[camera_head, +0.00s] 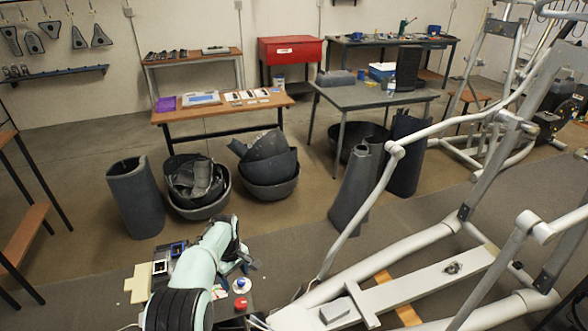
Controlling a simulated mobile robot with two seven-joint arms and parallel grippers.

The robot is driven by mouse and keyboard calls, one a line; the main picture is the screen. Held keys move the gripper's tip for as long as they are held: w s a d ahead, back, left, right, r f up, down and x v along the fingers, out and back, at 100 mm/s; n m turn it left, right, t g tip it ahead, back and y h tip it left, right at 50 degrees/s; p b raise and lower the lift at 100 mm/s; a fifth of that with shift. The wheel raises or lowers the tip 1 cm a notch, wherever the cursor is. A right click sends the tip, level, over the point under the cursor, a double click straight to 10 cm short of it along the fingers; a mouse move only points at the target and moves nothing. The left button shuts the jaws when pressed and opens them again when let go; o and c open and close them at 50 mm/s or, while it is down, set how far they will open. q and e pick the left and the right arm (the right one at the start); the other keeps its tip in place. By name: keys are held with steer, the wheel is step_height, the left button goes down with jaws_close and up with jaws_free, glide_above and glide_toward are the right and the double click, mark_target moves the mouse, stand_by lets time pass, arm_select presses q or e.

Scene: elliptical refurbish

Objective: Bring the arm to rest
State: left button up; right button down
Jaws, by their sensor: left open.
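My left arm rises from the bottom of the head view, with a pale teal link and a black ribbed joint. My left gripper (246,263) is at its far end, dark and small, open with nothing visible between its fingers. It is over or close to a low surface with small parts; I cannot tell whether it touches anything. A red round part (240,303) and a white disc with a blue centre (241,285) lie just below it in the picture. My right gripper does not show.
A white elliptical trainer frame (420,245) fills the right side. Bins of dark shells (198,205) and (270,190) stand ahead, beside a dark grey cover (136,200). A wooden table (222,111), a grey table (375,97) and a red cabinet (291,52) stand behind. Open floor lies left of centre.

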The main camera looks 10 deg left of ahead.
arm_select(q)
steer(key=s+d+f+m+g+h, duration=0.1)
steer(key=s+d+f+m, duration=0.15)
steer(key=s+f, duration=0.7)
steer(key=s+d+f+m+h, duration=0.15)
steer(key=s+d+f, duration=0.35)
steer(key=f, duration=0.7)
steer(key=s+d+f+m, duration=0.1)
steer(key=s+d, duration=0.4)
steer(key=s, duration=0.6)
steer(key=s+d+m+h+p, duration=0.1)
steer(key=s+d+m, duration=0.2)
steer(key=s, duration=0.8)
steer(key=shift+s+d+f+m, duration=0.3)
steer(key=shift+s+d+f, duration=0.1)
steer(key=shift+d, duration=0.75)
steer(key=c, duration=0.5)
steer(key=shift+s+a, duration=0.1)
steer(key=shift+a, duration=0.05)
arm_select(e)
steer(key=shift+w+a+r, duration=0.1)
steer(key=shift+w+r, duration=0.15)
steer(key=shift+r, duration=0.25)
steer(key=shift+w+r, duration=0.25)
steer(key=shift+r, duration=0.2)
